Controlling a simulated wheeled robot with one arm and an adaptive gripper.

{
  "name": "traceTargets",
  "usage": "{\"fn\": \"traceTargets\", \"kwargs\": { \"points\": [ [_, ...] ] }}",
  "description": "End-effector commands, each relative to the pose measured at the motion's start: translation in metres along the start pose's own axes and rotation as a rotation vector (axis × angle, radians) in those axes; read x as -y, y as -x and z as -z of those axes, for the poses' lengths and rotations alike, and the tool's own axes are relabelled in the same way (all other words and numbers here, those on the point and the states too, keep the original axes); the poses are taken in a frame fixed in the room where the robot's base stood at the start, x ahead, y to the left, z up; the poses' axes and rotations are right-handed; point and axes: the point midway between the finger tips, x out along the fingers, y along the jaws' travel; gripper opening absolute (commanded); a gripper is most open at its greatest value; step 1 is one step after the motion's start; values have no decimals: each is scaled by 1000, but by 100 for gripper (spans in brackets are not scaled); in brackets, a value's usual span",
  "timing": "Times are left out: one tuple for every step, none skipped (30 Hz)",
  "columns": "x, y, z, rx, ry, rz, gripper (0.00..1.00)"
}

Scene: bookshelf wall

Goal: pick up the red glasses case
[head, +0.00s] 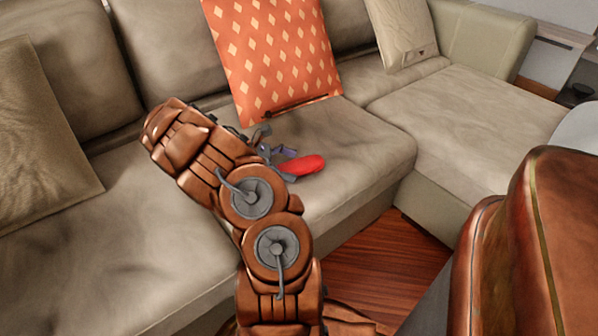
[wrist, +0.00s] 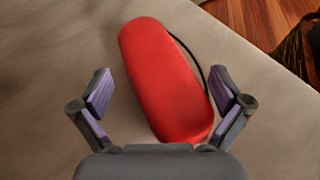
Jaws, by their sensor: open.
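The red glasses case (head: 303,165) lies on the seat cushion of the sofa, in front of the orange pillow. In the wrist view the case (wrist: 165,80) is long and rounded and lies tilted, its far end toward the upper left. My gripper (wrist: 160,92) is open, with one purple-padded finger on each side of the case's near part. The right finger looks closer to the case than the left one. In the head view my gripper (head: 277,147) is at the left end of the case, partly hidden by my arm.
An orange patterned pillow (head: 272,55) leans on the backrest behind the case. A thin dark stick-like item (head: 297,106) lies at its foot. A brown pillow (head: 40,130) is at left and a beige one (head: 402,30) at the back. The sofa seat (head: 365,140) right of the case is clear.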

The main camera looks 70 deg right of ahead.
Motion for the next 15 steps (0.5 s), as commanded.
{"fn": "traceTargets", "kwargs": {
  "points": [
    [0,-5,1,1,0,2,100],
    [0,-7,1,1,0,2,100],
    [0,-8,1,0,0,1,100],
    [0,-9,0,0,1,1,100],
    [0,-9,0,0,1,1,100],
    [0,-9,0,-1,1,0,100],
    [0,-9,0,-1,1,0,100],
    [0,-9,0,-1,1,0,100],
    [0,-9,0,-1,1,0,100],
    [0,-9,0,-1,1,0,100],
    [0,-9,0,-1,1,0,99],
    [0,-9,0,-1,0,0,95],
    [0,-9,0,-1,0,0,92],
    [0,-9,0,-1,0,0,89],
    [0,-9,0,-1,0,0,84]
  ]
}}
